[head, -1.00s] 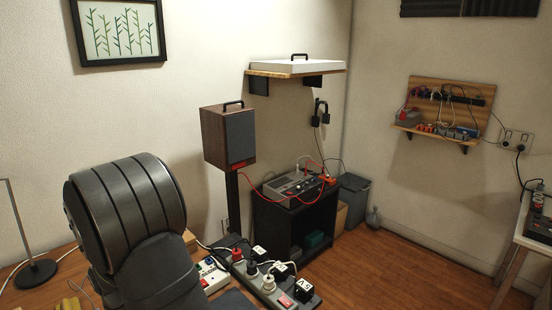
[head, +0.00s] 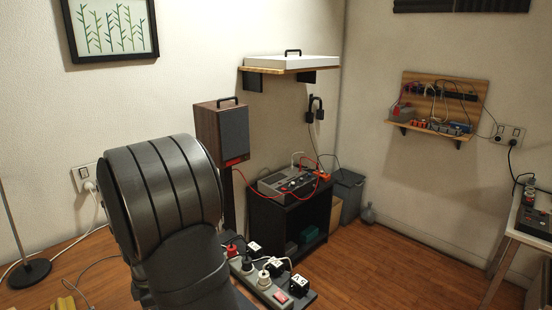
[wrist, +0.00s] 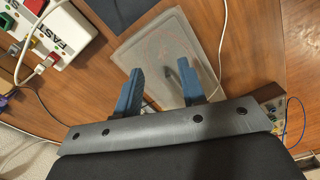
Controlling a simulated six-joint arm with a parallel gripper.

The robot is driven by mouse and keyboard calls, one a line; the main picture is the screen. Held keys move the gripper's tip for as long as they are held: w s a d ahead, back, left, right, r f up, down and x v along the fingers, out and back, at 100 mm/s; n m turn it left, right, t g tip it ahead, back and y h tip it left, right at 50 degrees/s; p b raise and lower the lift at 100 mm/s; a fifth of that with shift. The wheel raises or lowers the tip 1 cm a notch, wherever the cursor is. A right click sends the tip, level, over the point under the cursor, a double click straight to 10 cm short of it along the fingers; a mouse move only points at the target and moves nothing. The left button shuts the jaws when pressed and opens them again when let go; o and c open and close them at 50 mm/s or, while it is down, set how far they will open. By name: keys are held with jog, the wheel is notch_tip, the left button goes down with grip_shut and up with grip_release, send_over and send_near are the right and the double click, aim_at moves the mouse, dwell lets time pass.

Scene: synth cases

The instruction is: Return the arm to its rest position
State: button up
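My gripper (wrist: 160,88) shows in the wrist view as two blue fingers set apart on a grey bar, with nothing held between them. Beyond the fingertips lies a flat greyish panel (wrist: 150,45) on the wooden surface (wrist: 250,60). In the head view the gripper is not visible. There a thick dark grey link of my own arm stands in the left foreground and hides part of the table behind it.
A white charger box (wrist: 70,42) with plugs and cables lies left of the fingers. A power strip (head: 262,280) with several plugs is right of my arm. A speaker (head: 222,135) stands behind it. A thin-poled stand (head: 28,274) is at left. Open floor lies right.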

jog(key=shift+w+d+f+m, duration=0.1)
jog(key=shift+w+d+m, duration=0.25)
jog(key=shift+d, duration=0.35)
jog(key=shift+w+d+f+m, duration=0.1)
jog(key=shift+w+d+m, duration=0.25)
jog(key=shift+d, duration=0.3)
jog(key=s+a+n, duration=0.1)
jog(key=a, duration=0.2)
jog(key=s+a+n, duration=0.2)
jog(key=a, duration=0.1)
jog(key=s+a+r+n, duration=0.1)
jog(key=s+a, duration=0.1)
jog(key=shift+s+a+r+n, duration=0.1)
jog(key=shift+a+n, duration=0.3)
jog(key=shift+s+a+f+n, duration=0.3)
jog(key=shift+s+a+f, duration=0.1)
jog(key=shift+s+a, duration=0.05)
notch_tip(320, 180, down, 6)
jog(key=shift+f, duration=0.1)
jog(key=shift+r, duration=0.3)
